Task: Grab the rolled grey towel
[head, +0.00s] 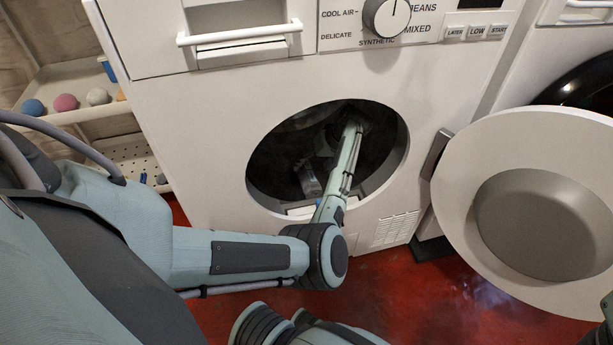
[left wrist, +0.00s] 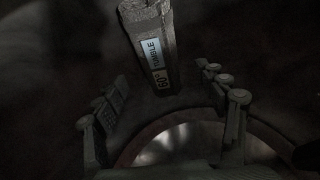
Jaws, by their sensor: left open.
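The rolled grey towel (left wrist: 150,45) shows in the left wrist view as a dark grey roll, upright in the picture, with a pale care label reading "TUMBLE 60°". My left gripper (left wrist: 163,100) is open, its fingers spread to the left and right below the roll in that view. I see no contact between them. In the head view my left arm reaches through the round opening of the white washing machine (head: 225,110). The gripper is hard to make out in the dark drum. A small grey thing (head: 309,181) lies left of my forearm; I cannot tell if it is the towel.
The machine's round door (head: 455,185) stands open at the right. A shelf (head: 75,115) with several coloured balls stands at the left.

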